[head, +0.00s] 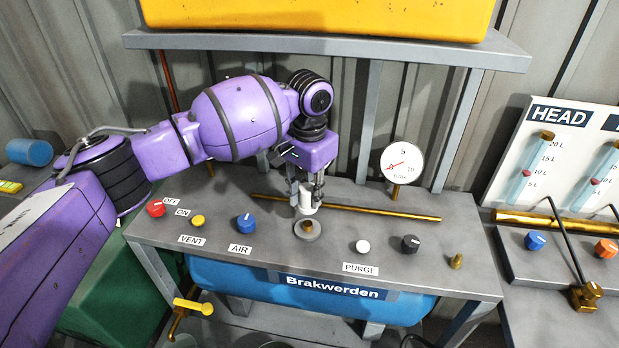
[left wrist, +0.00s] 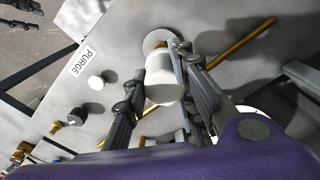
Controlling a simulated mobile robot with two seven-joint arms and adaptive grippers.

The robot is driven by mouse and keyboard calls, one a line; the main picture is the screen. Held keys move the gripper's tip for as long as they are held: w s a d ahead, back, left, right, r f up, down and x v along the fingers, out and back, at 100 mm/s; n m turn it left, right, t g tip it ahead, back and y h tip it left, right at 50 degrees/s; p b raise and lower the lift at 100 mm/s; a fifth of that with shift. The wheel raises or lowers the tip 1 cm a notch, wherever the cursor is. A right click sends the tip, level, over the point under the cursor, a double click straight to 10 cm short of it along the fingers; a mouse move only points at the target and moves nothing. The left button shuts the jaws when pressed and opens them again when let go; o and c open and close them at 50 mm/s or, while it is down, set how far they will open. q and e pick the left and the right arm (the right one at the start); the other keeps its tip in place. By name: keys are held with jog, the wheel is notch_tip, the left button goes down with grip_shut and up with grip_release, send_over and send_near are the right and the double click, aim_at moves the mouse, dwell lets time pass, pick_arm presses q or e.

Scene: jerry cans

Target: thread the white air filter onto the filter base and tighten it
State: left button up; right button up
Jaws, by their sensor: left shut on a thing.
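The white air filter (head: 306,204) is a small white cylinder held in my left gripper (head: 306,192). In the left wrist view the filter (left wrist: 160,80) sits between the two grey fingers of the left gripper (left wrist: 160,88), which is shut on it. The filter base (head: 307,229) is a grey disc with a brass stub on the grey bench top, just in front of and below the filter. In the left wrist view the base (left wrist: 156,38) is partly hidden behind the filter. I cannot tell whether filter and stub touch. My right gripper is not in view.
A brass pipe (head: 370,211) runs behind the base, with a round gauge (head: 402,162) at its right. Red, yellow and blue knobs (head: 246,223) stand left of the base; a white PURGE button (head: 363,246) and black knob (head: 410,243) stand right. A yellow tank (head: 330,15) is on the shelf above.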

pick_arm(q)
jog(key=shift+s+f, duration=0.1)
jog(key=shift+f, duration=0.1)
jog(key=shift+s, duration=0.15)
jog(key=shift+r, duration=0.2)
notch_tip(320, 180, down, 2)
jog(key=shift+f, duration=1.25)
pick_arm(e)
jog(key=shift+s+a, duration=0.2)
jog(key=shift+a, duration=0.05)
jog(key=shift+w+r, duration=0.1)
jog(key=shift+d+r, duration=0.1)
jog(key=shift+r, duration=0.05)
